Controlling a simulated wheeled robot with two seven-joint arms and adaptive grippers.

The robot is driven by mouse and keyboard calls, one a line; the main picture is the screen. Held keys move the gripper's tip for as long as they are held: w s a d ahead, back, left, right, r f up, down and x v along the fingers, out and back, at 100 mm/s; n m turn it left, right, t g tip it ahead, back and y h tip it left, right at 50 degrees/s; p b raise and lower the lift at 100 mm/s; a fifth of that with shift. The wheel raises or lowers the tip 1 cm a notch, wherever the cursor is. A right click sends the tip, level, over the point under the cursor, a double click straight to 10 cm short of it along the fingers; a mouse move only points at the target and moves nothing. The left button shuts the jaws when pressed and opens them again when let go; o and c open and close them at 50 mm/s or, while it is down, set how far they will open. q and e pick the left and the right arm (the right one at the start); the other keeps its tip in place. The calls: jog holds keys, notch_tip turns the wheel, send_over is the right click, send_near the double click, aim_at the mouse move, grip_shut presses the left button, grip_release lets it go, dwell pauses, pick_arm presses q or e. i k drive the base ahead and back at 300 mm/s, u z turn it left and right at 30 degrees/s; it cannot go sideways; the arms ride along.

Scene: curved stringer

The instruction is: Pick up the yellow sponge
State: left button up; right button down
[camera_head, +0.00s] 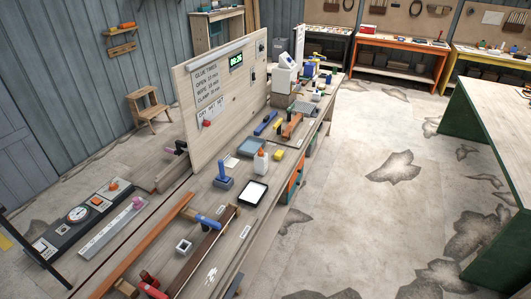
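A small yellow block (279,155), which looks like the yellow sponge, lies on the long wooden workbench (228,242). It is just right of a white glue bottle with an orange tip (260,162), near the bench's right edge. It is small in the picture, so its surface cannot be made out. Neither of my grippers shows in the head view.
A black-rimmed white tray (252,193) and a blue-handled tool (222,174) are in front of the block. Blue and orange tools (291,126) lie behind it. An upright board (215,97) lines the bench's left. Open floor (345,215) is to the right.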

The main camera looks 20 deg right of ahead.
aim_at(279, 154)
jog(key=z, duration=0.5)
jog(key=k, duration=0.6)
jog(key=z, duration=0.95)
jog(key=i, duration=1.6)
jog(key=u, duration=0.5)
jog(key=i, duration=1.05)
jog(key=u, duration=0.8)
